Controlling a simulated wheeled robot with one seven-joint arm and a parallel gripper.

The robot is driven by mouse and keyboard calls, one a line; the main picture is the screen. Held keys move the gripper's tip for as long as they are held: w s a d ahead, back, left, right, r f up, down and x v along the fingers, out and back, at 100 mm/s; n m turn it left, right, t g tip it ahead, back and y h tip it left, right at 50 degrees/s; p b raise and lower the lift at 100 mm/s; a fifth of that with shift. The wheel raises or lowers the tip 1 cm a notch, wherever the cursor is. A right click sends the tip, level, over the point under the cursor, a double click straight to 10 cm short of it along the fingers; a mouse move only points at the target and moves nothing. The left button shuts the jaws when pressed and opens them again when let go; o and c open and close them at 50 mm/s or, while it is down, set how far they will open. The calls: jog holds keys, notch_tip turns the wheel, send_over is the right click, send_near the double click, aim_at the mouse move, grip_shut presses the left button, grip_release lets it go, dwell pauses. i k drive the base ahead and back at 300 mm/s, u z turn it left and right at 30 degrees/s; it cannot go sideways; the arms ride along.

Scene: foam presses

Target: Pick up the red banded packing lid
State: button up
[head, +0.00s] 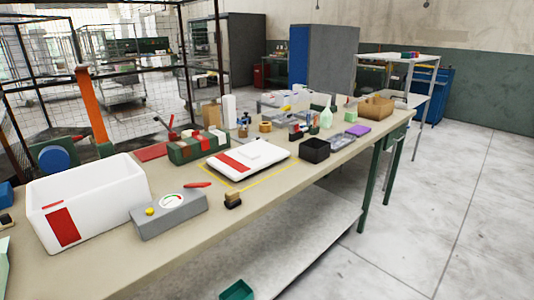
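The red banded packing lid (248,158) is a flat white lid with a red band across its left part. It lies on the long workbench, around the middle, inside a yellow outlined area. A white open box (87,202) with a red patch on its front stands on the bench at the left, apart from the lid. My gripper is not in view.
The floor (440,210) at the right is open.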

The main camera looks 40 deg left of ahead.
aim_at(238, 164)
jog(key=i, duration=2.15)
jog(key=u, duration=2.3)
jog(key=i, duration=1)
jog(key=z, duration=0.05)
